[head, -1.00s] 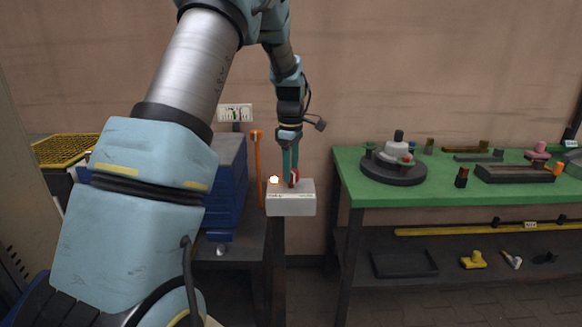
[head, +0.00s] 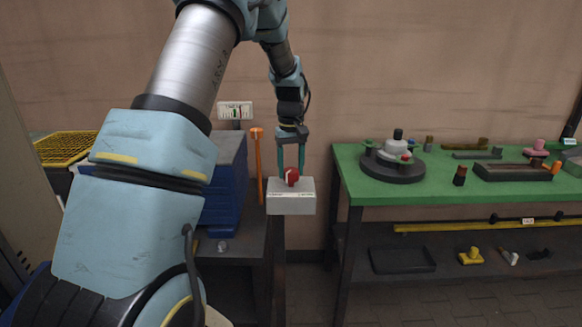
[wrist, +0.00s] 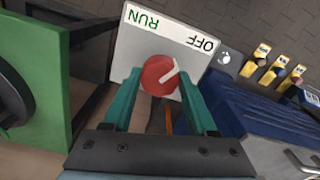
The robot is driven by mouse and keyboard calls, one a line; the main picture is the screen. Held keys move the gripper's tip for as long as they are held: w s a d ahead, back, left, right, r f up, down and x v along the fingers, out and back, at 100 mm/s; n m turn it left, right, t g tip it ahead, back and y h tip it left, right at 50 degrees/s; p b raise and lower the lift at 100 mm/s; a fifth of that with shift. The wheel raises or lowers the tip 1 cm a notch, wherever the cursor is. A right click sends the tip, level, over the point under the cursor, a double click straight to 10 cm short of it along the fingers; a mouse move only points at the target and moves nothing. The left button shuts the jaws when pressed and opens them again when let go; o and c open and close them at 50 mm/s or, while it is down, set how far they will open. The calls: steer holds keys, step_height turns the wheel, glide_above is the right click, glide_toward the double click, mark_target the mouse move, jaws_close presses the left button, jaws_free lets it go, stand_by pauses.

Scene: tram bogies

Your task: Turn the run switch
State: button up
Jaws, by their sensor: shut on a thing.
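The run switch is a red round knob (wrist: 159,76) with a white pointer, on a pale grey box (head: 291,203). The box's label reads RUN and OFF; in the wrist view the pointer slants up and right, toward the OFF side. The knob also shows in the head view (head: 291,177). My gripper (head: 291,170) points down over the box, with one finger on each side of the knob, and it is shut on it. The teal fingers also show in the wrist view (wrist: 158,82). No lit lamp shows on the box now.
A green workbench (head: 450,188) with fixtures and loose parts stands to the right. Blue drawers (head: 226,185) stand to the left, with an orange-handled tool (head: 257,160) upright between them and the box. The wall is close behind.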

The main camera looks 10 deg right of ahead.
mark_target(290, 170)
steer(key=shift+m, duration=1.1)
steer(key=o, duration=1.4)
steer(key=shift+c, duration=0.2)
steer(key=shift+r, duration=0.15)
step_height(290, 170, up, 11)
steer(key=b, duration=0.1)
steer(key=shift+f+b, duration=0.2)
steer(key=shift+b, duration=0.1)
steer(key=shift+a, duration=0.1)
